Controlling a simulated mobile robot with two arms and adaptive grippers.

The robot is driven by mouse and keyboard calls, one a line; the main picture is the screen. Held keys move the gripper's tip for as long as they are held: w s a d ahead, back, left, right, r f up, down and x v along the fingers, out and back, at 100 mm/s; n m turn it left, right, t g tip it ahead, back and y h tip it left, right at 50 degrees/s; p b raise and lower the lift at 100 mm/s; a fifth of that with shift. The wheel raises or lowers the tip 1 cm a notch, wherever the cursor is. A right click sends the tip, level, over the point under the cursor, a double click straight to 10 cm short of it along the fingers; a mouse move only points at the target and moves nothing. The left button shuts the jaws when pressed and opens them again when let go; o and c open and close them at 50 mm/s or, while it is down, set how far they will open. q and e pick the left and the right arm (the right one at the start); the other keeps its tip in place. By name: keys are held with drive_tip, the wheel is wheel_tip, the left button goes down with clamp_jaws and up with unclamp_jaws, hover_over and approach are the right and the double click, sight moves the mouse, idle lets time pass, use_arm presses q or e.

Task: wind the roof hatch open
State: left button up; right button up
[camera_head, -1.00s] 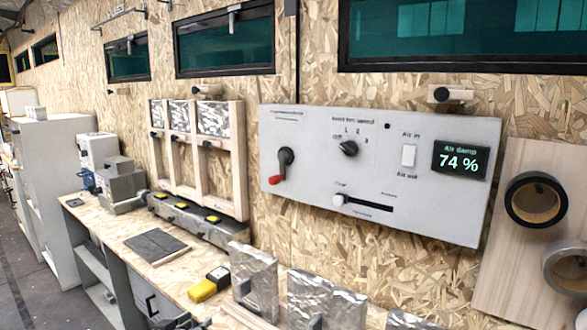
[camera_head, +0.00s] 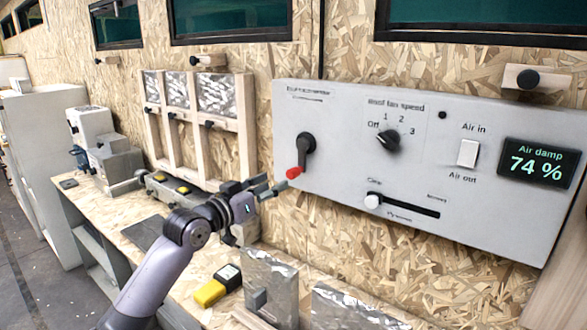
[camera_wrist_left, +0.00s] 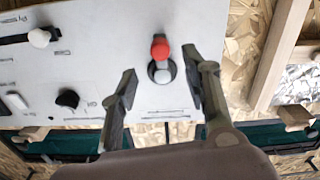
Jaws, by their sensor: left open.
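The crank (camera_head: 306,145) is a dark arm on the left part of a grey wall panel (camera_head: 345,170). Its red knob (camera_head: 293,172) hangs down and slightly left of the hub. My left gripper (camera_head: 274,187) is open just left of the red knob, fingers pointing at the panel. In the left wrist view, the red knob (camera_wrist_left: 160,50) and crank hub (camera_wrist_left: 162,72) show between the two open fingers (camera_wrist_left: 160,64), with gaps on both sides. I see no contact. The hatch is not identifiable. My right gripper is not in view.
The panel also carries a fan speed dial (camera_head: 388,140), an air switch (camera_head: 468,153), a slider (camera_head: 373,201) and a display (camera_head: 541,162) reading 74 %. Below, a workbench (camera_head: 125,232) holds a yellow-black tool (camera_head: 215,288) and foil-faced blocks (camera_head: 272,280).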

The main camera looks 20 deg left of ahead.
sight(289, 175)
use_arm(q)
drive_tip(key=p+x, duration=0.1)
drive_tip(key=x, duration=0.7)
drive_tip(key=shift+w+d+p, duration=0.15)
drive_tip(key=shift+w+p, duration=0.2)
drive_tip(key=shift+w, duration=0.2)
drive_tip(key=shift+d, duration=0.1)
drive_tip(key=shift+c, duration=0.2)
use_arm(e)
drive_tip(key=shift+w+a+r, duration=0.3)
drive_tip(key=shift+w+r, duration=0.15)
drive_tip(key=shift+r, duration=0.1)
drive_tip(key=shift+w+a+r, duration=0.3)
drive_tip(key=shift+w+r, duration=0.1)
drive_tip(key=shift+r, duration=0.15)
use_arm(q)
drive_tip(key=shift+c, duration=1.3)
clamp_jaws()
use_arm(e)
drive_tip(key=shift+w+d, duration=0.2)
